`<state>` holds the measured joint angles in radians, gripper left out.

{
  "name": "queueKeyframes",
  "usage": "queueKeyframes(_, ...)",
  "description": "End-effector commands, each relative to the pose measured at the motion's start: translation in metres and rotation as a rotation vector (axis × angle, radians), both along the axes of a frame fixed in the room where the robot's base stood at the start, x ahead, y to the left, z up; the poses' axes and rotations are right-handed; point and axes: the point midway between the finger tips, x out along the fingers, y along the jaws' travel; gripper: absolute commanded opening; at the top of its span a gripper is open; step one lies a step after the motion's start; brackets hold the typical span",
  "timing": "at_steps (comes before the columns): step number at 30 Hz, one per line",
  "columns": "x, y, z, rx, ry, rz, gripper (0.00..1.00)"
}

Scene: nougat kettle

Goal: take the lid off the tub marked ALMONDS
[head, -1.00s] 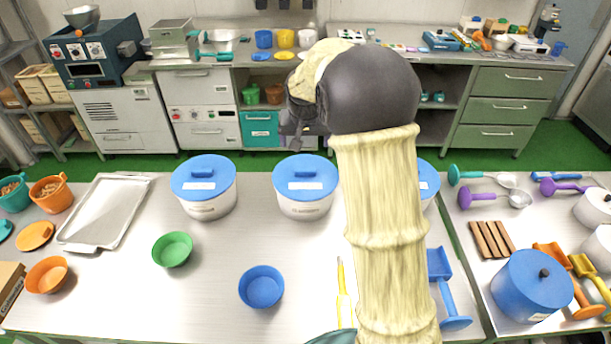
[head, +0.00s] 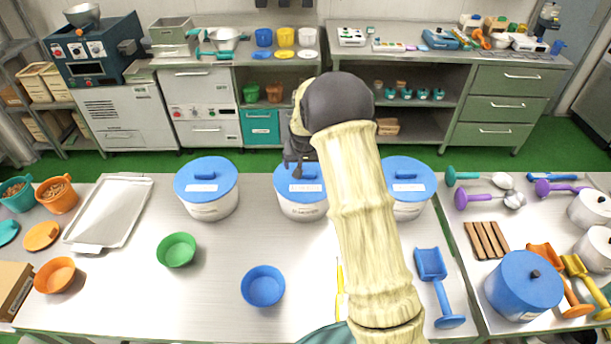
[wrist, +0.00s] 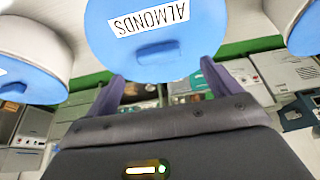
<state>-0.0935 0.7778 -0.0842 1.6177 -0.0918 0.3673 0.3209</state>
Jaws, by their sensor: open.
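The ALMONDS tub is the middle of three white tubs with blue lids. Its lid (head: 312,186) is on, with a white label and a raised blue handle. In the wrist view the lid (wrist: 195,35) fills the top centre, and the word ALMONDS reads upside down beside the handle (wrist: 158,48). My gripper (head: 295,168) is at the tub's far left side in the head view, close to the lid. In the wrist view my gripper (wrist: 163,75) is open and empty, its fingers apart below the handle. My arm hides part of the tub's right side.
Similar lidded tubs stand left (head: 208,188) and right (head: 407,190). Green (head: 176,250) and blue (head: 263,286) bowls, a blue scoop (head: 438,285) and a metal tray (head: 108,212) lie on the steel table. Clear surface lies between the bowls and tubs.

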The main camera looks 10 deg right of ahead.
Motion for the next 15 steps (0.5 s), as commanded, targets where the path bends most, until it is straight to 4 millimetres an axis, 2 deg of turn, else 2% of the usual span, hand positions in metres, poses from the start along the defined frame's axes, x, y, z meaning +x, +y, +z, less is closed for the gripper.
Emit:
queueKeyframes(10, 0.0007, 0.0001, -0.0018, 0.0, 0.0, 0.0, 0.89)
queueKeyframes(15, 0.0042, -0.0015, -0.0105, 0.0, 0.002, 0.0, 0.89)
